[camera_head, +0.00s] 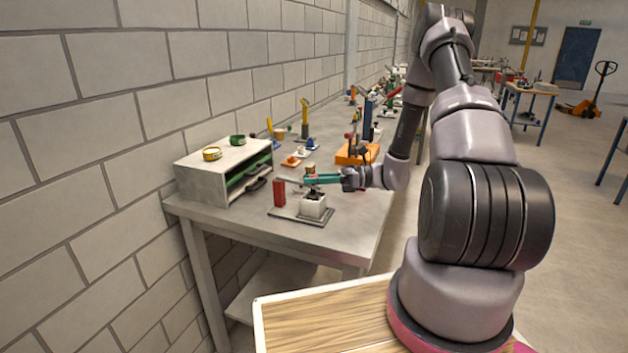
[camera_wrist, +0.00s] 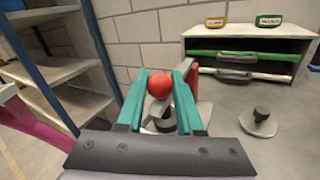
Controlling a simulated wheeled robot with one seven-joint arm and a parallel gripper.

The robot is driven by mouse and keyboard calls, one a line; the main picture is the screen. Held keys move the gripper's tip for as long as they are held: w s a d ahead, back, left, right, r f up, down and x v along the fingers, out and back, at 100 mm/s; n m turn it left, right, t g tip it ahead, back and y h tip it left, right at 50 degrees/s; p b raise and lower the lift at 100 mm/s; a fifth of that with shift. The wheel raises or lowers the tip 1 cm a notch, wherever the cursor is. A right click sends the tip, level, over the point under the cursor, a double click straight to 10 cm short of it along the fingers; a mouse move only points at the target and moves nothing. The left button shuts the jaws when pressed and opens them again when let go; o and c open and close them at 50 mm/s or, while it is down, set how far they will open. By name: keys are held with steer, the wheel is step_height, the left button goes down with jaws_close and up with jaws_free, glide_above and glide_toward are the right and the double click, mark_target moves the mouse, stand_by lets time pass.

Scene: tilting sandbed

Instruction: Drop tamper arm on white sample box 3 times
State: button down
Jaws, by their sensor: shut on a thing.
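The tamper stands on the bench, with a red post (camera_head: 279,192) on a grey base plate (camera_head: 290,213). Its pale tamper arm (camera_head: 292,181) runs from the post's top toward my gripper (camera_head: 314,179), looking roughly level. The white sample box (camera_head: 313,206) sits on the plate below my gripper, with a dark part at its top; whether the tamper foot touches it I cannot tell. In the wrist view, my teal fingers (camera_wrist: 160,88) are shut on the arm's red ball knob (camera_wrist: 160,83). The knob and fingers hide most of the box there.
A grey drawer cabinet (camera_head: 215,172) with a yellow and a green tin on top stands at the left against the block wall. An orange stand (camera_head: 357,154) and several small tools are farther back. A round lid with a black knob (camera_wrist: 260,118) lies right of the fingers.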

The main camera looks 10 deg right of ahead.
steer(key=shift+w+r, duration=0.1)
steer(key=shift+w+a+r+m+h, duration=0.15)
steer(key=shift+r+m+h, duration=0.15)
steer(key=shift+r+h, duration=0.55)
steer(key=a+r+h, duration=0.1)
steer(key=w+a+r+m+g+h, duration=0.1)
steer(key=r+h, duration=0.1)
steer(key=w+r+m+g+h, duration=0.1)
steer(key=r+h, duration=0.1)
steer(key=shift+a+r, duration=0.2)
steer(key=shift+a, duration=0.2)
steer(key=w+a+r+m+g+h, duration=0.2)
steer(key=w+a+g+h, duration=0.2)
steer(key=a+h, duration=0.3)
steer(key=shift+w+a+r+m+g, duration=0.25)
steer(key=shift+w+a+m+g, duration=0.05)
steer(key=shift+w, duration=0.4)
steer(key=c, duration=0.8)
jaws_free()
steer(key=shift+a, duration=0.1)
steer(key=shift+c, duration=0.2)
